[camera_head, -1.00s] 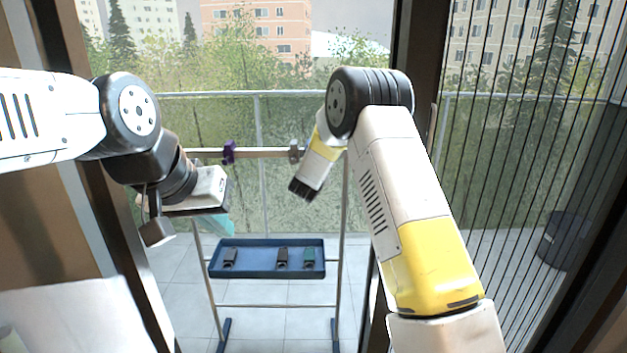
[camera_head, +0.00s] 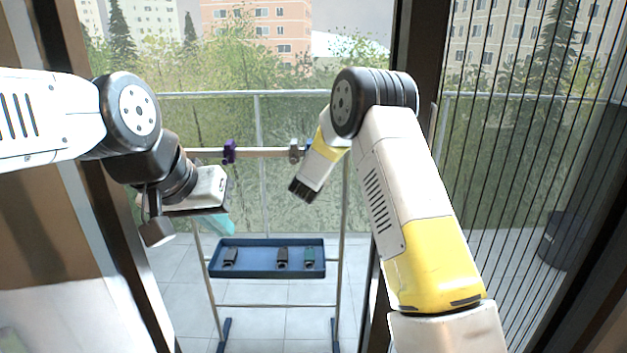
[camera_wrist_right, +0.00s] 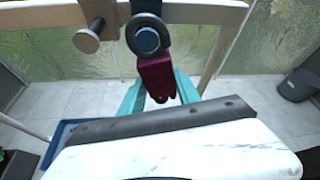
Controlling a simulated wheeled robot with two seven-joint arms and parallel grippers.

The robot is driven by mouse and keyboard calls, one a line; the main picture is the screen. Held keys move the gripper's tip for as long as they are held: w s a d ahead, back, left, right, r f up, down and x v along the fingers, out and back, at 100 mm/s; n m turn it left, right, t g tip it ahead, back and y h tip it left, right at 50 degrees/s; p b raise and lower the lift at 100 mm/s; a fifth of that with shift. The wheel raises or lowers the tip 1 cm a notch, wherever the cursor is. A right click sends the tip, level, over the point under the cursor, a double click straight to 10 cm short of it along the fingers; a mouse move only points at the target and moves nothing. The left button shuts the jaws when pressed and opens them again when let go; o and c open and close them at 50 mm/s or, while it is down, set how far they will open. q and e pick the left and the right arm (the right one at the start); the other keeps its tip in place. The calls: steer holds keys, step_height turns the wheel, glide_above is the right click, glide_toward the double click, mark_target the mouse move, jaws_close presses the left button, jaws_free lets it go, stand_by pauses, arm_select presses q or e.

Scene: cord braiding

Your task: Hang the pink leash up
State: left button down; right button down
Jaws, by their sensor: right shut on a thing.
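The pink leash (camera_wrist_right: 157,80) shows in the right wrist view as a dark pink end piece with a dark ring at its top. My right gripper (camera_wrist_right: 160,92), with teal fingers, is shut on this piece. The ring lies around the face of a blue-grey peg (camera_wrist_right: 147,40) in the picture; I cannot tell how far along the peg it sits. In the head view the right fingers are hidden behind my arm. My left gripper (camera_head: 217,222) is at the left of the rack, its teal fingers partly hidden by the hand.
The rack's rail (camera_head: 265,153) carries a purple holder (camera_head: 229,151) and a grey one (camera_head: 294,151); a brown peg (camera_wrist_right: 87,40) is left of the ring. A blue tray (camera_head: 250,271) below holds a few small items. A door frame (camera_head: 415,60) stands close by my right arm.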

stand_by(0.4)
steer(key=shift+c, duration=2.3)
jaws_free()
steer(key=v, duration=0.6)
